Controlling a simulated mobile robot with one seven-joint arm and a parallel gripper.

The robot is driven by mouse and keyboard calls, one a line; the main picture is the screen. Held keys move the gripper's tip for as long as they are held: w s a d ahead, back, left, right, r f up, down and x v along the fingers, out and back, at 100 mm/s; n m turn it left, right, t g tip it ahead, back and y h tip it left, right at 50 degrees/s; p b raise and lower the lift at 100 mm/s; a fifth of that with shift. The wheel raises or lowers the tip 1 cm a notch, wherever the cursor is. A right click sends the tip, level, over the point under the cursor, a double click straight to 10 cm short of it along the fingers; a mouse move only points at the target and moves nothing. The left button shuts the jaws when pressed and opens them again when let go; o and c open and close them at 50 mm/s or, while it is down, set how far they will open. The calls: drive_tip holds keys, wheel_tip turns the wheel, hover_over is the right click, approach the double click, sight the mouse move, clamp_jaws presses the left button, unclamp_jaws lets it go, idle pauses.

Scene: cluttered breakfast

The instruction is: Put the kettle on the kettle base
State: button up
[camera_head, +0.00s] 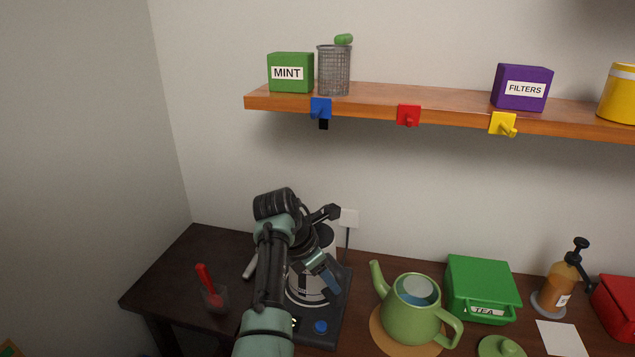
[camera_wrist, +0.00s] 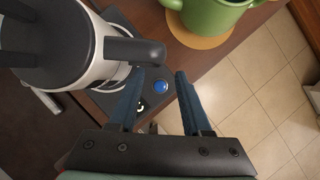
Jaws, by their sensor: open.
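The kettle (camera_head: 300,284) is silver-white with dark parts and stands upright at the back of the table, partly hidden by my arm. In the wrist view the kettle (camera_wrist: 45,40) shows its dark lid and black handle at the left. The kettle base (camera_head: 336,309) is a dark plate with a blue button, and the kettle appears to stand on it. Its blue button also shows in the wrist view. My gripper (camera_head: 325,272) is open beside the kettle. In the wrist view my gripper (camera_wrist: 160,72) has blue fingers apart, with the handle's end close to the left fingertip.
A green teapot (camera_head: 412,312) sits on an orange round mat right of the base. A green tea box (camera_head: 480,280) and an amber pump bottle (camera_head: 560,285) stand farther right. A clear cup (camera_head: 216,300) with a red utensil stands left. A shelf (camera_head: 440,106) runs above.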

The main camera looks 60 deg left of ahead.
drive_tip(key=v, duration=0.5)
drive_tip(key=shift+s+r, duration=0.15)
drive_tip(key=shift+r, duration=0.05)
